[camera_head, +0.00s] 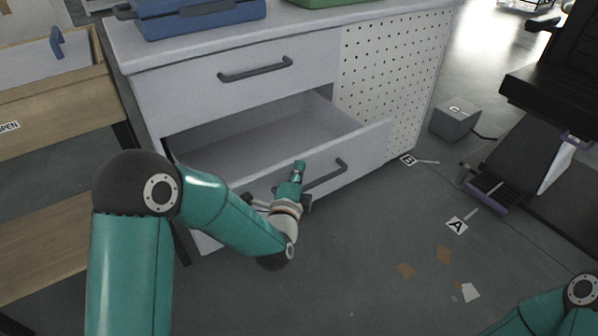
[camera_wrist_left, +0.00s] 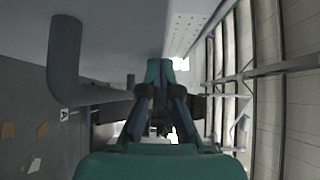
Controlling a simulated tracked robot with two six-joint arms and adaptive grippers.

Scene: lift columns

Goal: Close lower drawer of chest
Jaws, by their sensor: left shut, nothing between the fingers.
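The chest (camera_head: 395,75) is white, with a perforated side panel. Its lower drawer (camera_head: 368,146) is pulled out and its empty interior shows from above. The drawer has a dark bar handle (camera_head: 325,177), which also shows large at the left in the left wrist view (camera_wrist_left: 65,60). My right gripper is out of view.
The upper drawer (camera_head: 200,85) is shut. A blue case (camera_head: 200,20) lies on the chest top. A wooden bench (camera_head: 50,125) stands close at left. A grey box (camera_head: 455,118) and a black chair (camera_head: 560,85) are at right. The floor ahead of the drawer is mostly clear.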

